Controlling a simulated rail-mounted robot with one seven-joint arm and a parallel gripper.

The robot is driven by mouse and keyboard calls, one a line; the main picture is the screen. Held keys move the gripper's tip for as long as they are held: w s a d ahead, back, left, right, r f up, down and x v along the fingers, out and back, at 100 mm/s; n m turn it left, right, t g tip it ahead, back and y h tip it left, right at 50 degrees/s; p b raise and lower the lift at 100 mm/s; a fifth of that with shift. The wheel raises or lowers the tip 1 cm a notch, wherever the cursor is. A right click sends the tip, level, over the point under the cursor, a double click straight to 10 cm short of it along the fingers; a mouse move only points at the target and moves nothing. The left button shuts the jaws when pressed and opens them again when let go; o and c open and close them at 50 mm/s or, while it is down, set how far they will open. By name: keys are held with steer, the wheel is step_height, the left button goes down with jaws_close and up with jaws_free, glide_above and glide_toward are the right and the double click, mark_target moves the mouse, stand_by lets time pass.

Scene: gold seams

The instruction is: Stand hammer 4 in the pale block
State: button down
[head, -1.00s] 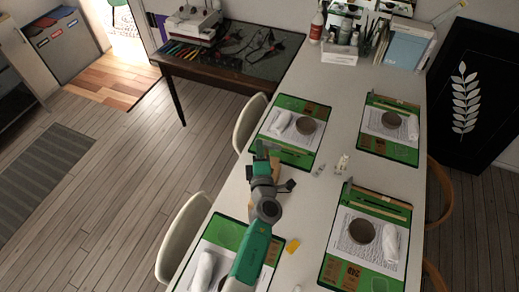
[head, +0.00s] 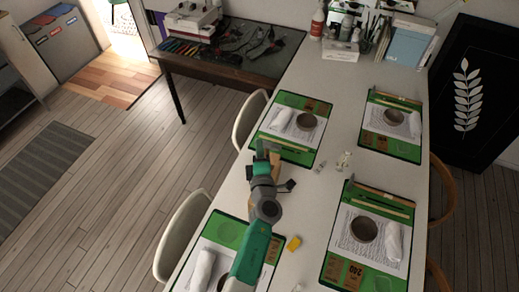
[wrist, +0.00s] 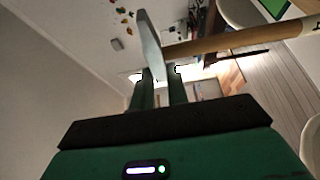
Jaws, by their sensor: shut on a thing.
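My gripper (wrist: 162,88) is shut on a hammer. In the wrist view the hammer's grey metal head (wrist: 149,45) stands at the fingertips, and its pale wooden handle (wrist: 245,37) runs off to the right edge. A dark mark shows near the handle's end; I cannot read a number. In the head view my gripper (head: 262,150) is over the table near the far left mat, and my own arm hides most of the hammer. I cannot make out the pale block with certainty.
Green mats (head: 318,150) with dark round pots and white rolls lie along the white table (head: 330,105). A yellow block (head: 293,244) lies beside my arm. Small pale figures (head: 344,160) stand mid-table. Chairs (head: 185,235) line the sides.

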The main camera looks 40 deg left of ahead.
steer(key=shift+f+b, duration=1.45)
steer(key=shift+f, duration=0.2)
steer(key=c, duration=1.3)
jaws_free()
steer(key=p+v, duration=0.5)
steer(key=v, duration=0.4)
steer(key=shift+r, duration=0.1)
